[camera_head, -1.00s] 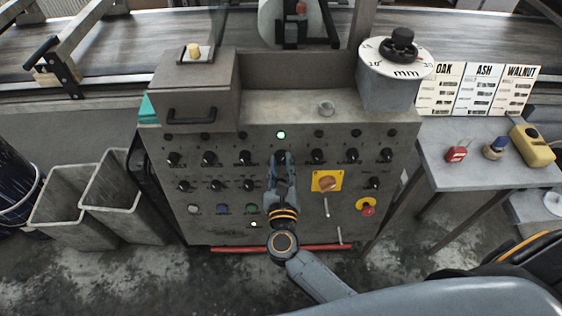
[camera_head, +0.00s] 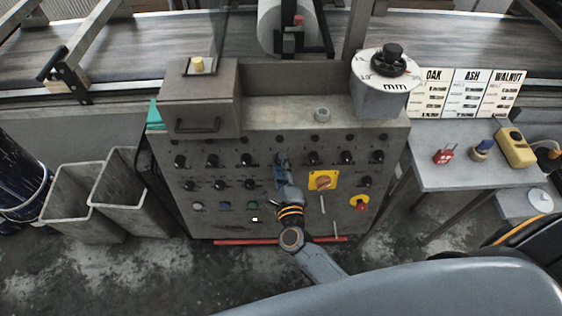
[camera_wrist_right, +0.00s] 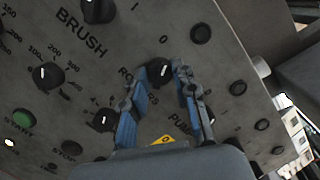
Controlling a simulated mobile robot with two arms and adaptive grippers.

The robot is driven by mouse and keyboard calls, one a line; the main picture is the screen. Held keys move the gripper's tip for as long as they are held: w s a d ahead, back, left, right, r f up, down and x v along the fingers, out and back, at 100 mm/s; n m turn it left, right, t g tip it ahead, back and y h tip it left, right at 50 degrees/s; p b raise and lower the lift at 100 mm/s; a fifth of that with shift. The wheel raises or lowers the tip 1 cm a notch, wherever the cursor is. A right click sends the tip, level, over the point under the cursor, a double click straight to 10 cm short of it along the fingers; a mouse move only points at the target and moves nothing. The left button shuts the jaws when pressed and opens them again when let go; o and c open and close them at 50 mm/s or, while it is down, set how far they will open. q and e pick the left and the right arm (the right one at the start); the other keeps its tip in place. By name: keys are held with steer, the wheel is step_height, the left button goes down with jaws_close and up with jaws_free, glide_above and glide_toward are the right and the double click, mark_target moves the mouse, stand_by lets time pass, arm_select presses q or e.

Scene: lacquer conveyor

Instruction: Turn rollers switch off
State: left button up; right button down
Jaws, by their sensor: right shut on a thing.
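The rollers switch (camera_wrist_right: 160,72) is a black knob with a white pointer line, beside a partly covered "ROLLERS" label in the wrist view. My right gripper (camera_head: 282,160) reaches up to the grey control panel (camera_head: 222,238). In the wrist view its two blue fingers (camera_wrist_right: 162,82) are shut on the knob, one on each side. The lamp above this switch (camera_wrist_right: 200,33) is dark. My left gripper is not in view.
Other black knobs surround the switch, including the brush knob (camera_wrist_right: 97,10). A yellow-plated rotary switch (camera_head: 323,181) and a red emergency button (camera_head: 360,203) are close to the right of my gripper. A side table (camera_head: 455,180) stands to the right, two grey bins (camera_head: 75,215) to the left.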

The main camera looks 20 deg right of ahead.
steer(key=shift+n, duration=0.6)
steer(key=c, duration=1)
jaws_free()
steer(key=shift+c, duration=0.2)
steer(key=s+a, duration=0.1)
steer(key=s, duration=1.1)
steer(key=shift+a+r, duration=0.4)
steer(key=shift+w, duration=0.1)
